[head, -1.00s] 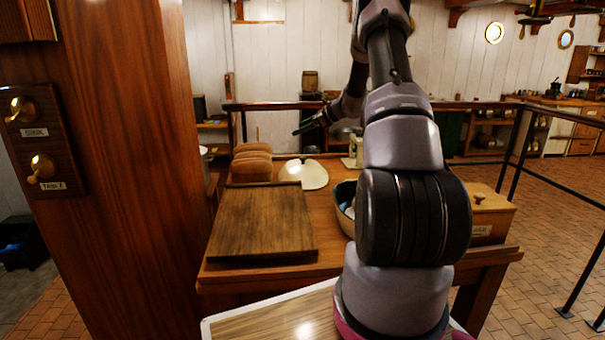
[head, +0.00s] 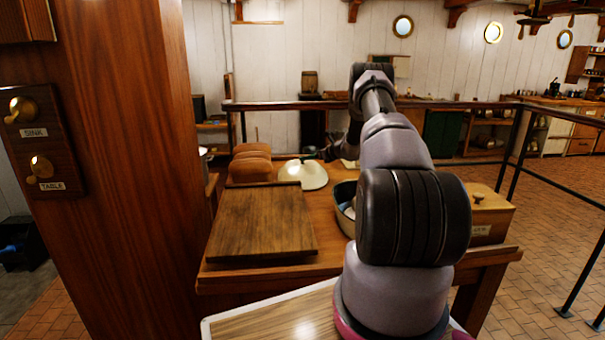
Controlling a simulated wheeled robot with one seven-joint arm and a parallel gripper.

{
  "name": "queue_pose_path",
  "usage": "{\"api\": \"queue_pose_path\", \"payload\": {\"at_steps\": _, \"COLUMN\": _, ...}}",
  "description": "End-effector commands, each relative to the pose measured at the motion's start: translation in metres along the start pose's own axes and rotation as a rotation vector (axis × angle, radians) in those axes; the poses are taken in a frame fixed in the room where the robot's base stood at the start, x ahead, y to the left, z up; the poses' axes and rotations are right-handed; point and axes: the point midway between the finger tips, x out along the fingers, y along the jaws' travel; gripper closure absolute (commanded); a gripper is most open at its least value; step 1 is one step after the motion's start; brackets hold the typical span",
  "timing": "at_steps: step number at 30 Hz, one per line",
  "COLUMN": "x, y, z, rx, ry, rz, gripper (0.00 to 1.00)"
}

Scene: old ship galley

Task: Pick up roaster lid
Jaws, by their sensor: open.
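The roaster lid appears to be the pale cream, rounded piece (head: 312,176) lying on the wooden table, behind the dark board and right of the bread. My gripper (head: 322,154) is small and dark in the head view, at the far right edge of the lid and close to it. I cannot tell whether it touches the lid. The fingers are mostly lost against the dark background and my own arm. Nothing shows held in the gripper, and it is open.
A dark wooden board (head: 262,222) covers the table's front left. Brown loaves (head: 250,166) lie behind it. A dark-rimmed bowl (head: 339,210) with something pale blue inside is partly hidden by my arm. A wooden box (head: 491,217) stands right. A wooden post (head: 125,150) blocks the left.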

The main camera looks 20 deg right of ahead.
Motion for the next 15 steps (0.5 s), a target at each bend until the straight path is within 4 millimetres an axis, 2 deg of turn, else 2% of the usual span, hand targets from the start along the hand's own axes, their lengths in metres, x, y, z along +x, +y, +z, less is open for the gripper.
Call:
{"api": "queue_pose_path", "payload": {"at_steps": 3, "x": 0.021, "y": -0.001, "z": -0.003, "rx": -0.002, "ry": 0.000, "rz": 0.002, "gripper": 0.24}}
{"api": "queue_pose_path", "payload": {"at_steps": 6, "x": 0.033, "y": -0.002, "z": -0.002, "rx": -0.001, "ry": 0.000, "rz": 0.002, "gripper": 0.24}}
{"api": "queue_pose_path", "payload": {"at_steps": 15, "x": 0.040, "y": -0.002, "z": -0.002, "rx": -0.001, "ry": 0.000, "rz": 0.001, "gripper": 0.24}}
